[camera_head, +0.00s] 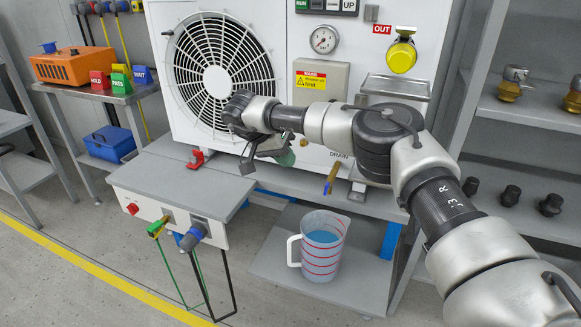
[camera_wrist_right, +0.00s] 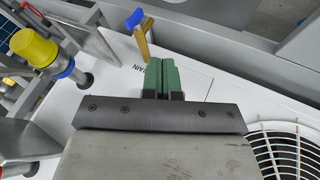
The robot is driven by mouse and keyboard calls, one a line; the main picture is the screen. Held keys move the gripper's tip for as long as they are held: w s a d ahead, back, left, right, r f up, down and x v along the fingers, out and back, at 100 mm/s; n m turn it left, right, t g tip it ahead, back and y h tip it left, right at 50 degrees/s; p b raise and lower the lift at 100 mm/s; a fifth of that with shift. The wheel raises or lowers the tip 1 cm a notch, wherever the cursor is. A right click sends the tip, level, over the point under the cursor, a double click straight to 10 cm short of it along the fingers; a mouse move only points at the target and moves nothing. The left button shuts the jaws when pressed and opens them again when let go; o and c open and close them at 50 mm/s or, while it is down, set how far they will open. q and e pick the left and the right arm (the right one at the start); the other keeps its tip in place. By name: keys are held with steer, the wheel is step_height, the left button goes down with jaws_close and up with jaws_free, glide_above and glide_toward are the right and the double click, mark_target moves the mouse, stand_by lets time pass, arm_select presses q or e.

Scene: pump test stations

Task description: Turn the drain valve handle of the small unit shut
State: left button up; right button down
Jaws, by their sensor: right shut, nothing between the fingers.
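The small unit (camera_head: 290,25) is a white box with a round fan grille. Its brass drain valve (camera_head: 332,175) sticks out low on the front, by the DRAIN label. The small blue handle (camera_head: 326,190) shows at its lower end. In the right wrist view, the blue handle (camera_wrist_right: 134,18) sits on the brass drain valve (camera_wrist_right: 143,42), just beyond the fingertips. My right gripper (camera_head: 287,158) has green fingers, shut and empty, left of the valve and apart from it in the head view. The fingers (camera_wrist_right: 162,72) are together in the wrist view. My left gripper is out of view.
A clear jug (camera_head: 322,245) with blue liquid stands on the lower shelf below the valve. A grey-topped box (camera_head: 180,185) with hoses is at the front left. A yellow-capped fitting (camera_head: 401,55) is higher on the unit. A shelf (camera_head: 525,115) stands right.

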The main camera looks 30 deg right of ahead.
mark_target(326, 188)
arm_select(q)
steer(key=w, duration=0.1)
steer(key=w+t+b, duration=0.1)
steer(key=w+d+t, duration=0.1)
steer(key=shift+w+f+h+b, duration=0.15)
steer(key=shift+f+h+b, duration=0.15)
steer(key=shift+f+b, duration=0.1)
arm_select(e)
steer(key=s+d+f, duration=0.3)
steer(key=d+f, duration=0.3)
steer(key=shift+s+d+f, duration=0.25)
steer(key=shift+s+d, duration=0.05)
steer(key=shift+s, duration=0.05)
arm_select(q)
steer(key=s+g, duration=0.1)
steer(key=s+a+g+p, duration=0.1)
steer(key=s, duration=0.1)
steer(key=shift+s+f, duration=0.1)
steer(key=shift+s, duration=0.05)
arm_select(e)
steer(key=shift+s+d+r+t+y, duration=0.1)
steer(key=shift+r+t+y, duration=0.05)
steer(key=shift+t+y, duration=0.25)
